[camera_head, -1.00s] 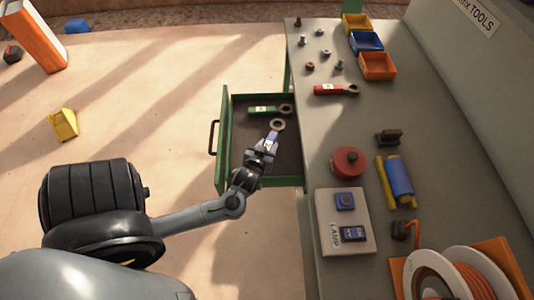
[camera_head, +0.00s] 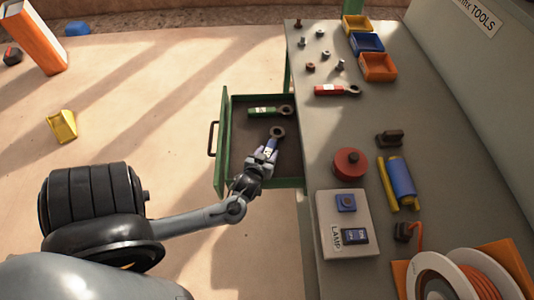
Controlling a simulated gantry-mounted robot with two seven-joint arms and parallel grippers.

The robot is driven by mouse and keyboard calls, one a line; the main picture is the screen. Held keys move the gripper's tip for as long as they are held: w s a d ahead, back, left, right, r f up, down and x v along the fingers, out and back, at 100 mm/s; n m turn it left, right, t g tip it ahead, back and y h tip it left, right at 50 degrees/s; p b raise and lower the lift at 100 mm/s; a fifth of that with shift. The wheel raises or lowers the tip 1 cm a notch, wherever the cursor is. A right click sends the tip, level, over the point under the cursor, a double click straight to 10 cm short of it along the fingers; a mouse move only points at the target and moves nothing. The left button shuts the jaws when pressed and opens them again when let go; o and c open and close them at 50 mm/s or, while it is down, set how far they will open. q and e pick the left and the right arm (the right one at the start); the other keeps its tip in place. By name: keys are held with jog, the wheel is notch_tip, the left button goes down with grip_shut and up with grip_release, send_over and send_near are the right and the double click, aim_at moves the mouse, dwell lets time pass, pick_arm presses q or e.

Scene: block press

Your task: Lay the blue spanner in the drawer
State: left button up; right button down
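The blue spanner (camera_head: 272,144) has a dark ring end pointing up the picture and a blue handle. My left gripper (camera_head: 266,156) is shut on its handle, over the open drawer (camera_head: 224,140). The gripper hides the handle's lower end. I cannot tell whether the spanner touches the drawer floor. The drawer is green-walled with a dark floor and is pulled out to the left from the workbench. A green spanner (camera_head: 264,112) lies at its far end, just beyond the blue one's ring. My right gripper is not in view.
On the grey bench (camera_head: 330,130) lie a red spanner (camera_head: 332,90), a red round object (camera_head: 350,163), a lamp switch box (camera_head: 335,243), a cable reel (camera_head: 440,275) and several bolts and nuts. Small bins (camera_head: 377,67) stand at the back. The drawer handle (camera_head: 213,139) juts out left.

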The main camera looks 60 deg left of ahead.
pick_arm(q)
jog(key=shift+o, duration=1.2)
jog(key=shift+r, duration=0.1)
